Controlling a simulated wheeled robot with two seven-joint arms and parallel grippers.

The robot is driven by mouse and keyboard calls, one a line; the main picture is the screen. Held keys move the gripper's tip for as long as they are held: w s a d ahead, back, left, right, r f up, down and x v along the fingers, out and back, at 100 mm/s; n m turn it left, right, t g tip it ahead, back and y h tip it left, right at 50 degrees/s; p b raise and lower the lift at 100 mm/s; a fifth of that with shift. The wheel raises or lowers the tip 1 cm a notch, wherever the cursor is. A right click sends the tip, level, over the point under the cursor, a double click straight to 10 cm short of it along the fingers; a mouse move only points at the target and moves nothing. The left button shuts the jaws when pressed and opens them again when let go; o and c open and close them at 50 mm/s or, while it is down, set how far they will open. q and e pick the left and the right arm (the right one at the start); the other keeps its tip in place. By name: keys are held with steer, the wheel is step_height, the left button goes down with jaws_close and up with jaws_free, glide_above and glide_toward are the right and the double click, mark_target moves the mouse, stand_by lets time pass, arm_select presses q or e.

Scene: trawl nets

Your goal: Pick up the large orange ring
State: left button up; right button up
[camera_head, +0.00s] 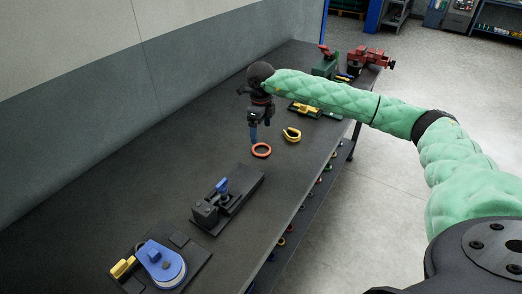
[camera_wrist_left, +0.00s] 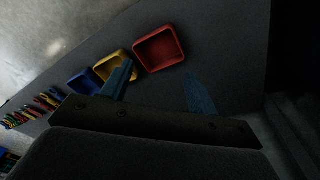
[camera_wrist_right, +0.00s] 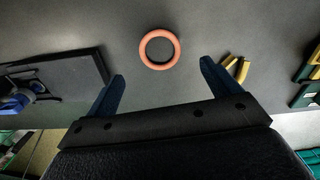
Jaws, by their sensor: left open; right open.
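The large orange ring (camera_head: 261,150) lies flat on the dark workbench in the head view. In the right wrist view the orange ring (camera_wrist_right: 160,49) lies beyond and between the two open fingers, clear of both. My right gripper (camera_head: 253,136) is open and empty, pointing down just above and to the left of the ring; its blue fingers (camera_wrist_right: 161,85) show in the right wrist view. My left gripper (camera_wrist_left: 160,85) is open and empty in the left wrist view, over a surface with small bins. It is not visible in the head view.
A black fixture with a blue handle (camera_head: 222,187) stands nearer. A blue round device (camera_head: 161,262) is at the front. A red vise (camera_head: 370,58) is at the far end. Red (camera_wrist_left: 158,48) and yellow bins show on the left.

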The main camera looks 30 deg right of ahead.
mark_target(261, 151)
step_height(261, 151, down, 2)
steer(key=shift+f, duration=0.15)
steer(key=shift+s+f+b, duration=0.1)
steer(key=shift+f+b, duration=0.2)
steer(key=shift+f, duration=0.3)
step_height(261, 151, down, 3)
steer(key=shift+f, duration=0.15)
steer(key=shift+d+f+b, duration=0.1)
steer(key=shift+f+b, duration=0.2)
steer(key=shift+f, duration=0.1)
arm_select(q)
steer(key=r, duration=0.5)
steer(key=shift+w+d+r, duration=0.1)
steer(key=shift+w+d, duration=0.15)
steer(key=shift+w, duration=0.15)
arm_select(e)
steer(key=c, duration=1.1)
